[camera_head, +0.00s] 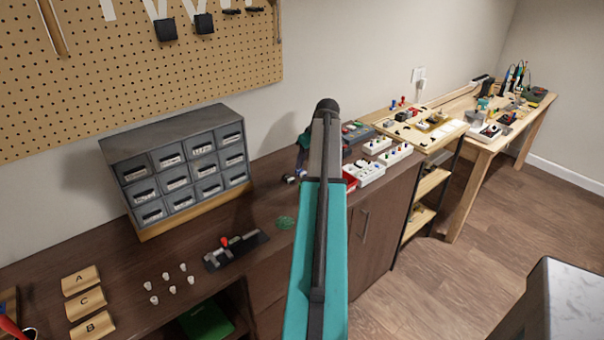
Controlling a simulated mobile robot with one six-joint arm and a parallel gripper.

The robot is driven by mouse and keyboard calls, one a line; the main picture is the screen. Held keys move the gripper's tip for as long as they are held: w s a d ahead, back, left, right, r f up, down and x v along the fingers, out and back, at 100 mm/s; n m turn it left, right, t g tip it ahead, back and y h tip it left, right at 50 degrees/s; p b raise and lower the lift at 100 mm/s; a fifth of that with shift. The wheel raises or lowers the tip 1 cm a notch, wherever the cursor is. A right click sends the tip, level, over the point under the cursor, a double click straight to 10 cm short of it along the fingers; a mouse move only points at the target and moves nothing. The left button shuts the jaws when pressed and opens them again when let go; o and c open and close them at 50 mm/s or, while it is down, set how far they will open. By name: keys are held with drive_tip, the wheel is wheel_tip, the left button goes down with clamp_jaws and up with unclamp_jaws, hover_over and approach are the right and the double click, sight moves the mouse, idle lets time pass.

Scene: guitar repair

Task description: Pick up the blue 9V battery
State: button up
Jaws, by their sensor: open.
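My teal and black arm rises through the middle of the view. Past its upper end, a dark, bluish wrist part shows just left of the arm, over the dark brown counter (120,250). My gripper (291,179) shows small and dark below that wrist, partly hidden by the arm, and it is open. I cannot make out a blue 9V battery for certain. Small blue spots show near the gripper and among the parts on the benches at right, too small to name. My arm hides part of the counter.
A grey drawer cabinet (176,165) stands on the counter against the wall. A black tool with a red knob (225,241), several white knobs (174,290) and lettered wooden blocks (86,299) lie in front. White trays (366,172) of small parts stand right of my arm.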

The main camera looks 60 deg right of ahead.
sight(302, 171)
drive_tip(key=shift+f, duration=0.15)
drive_tip(key=shift+p+x, duration=0.95)
drive_tip(key=shift+x, duration=1.55)
drive_tip(key=c, duration=1)
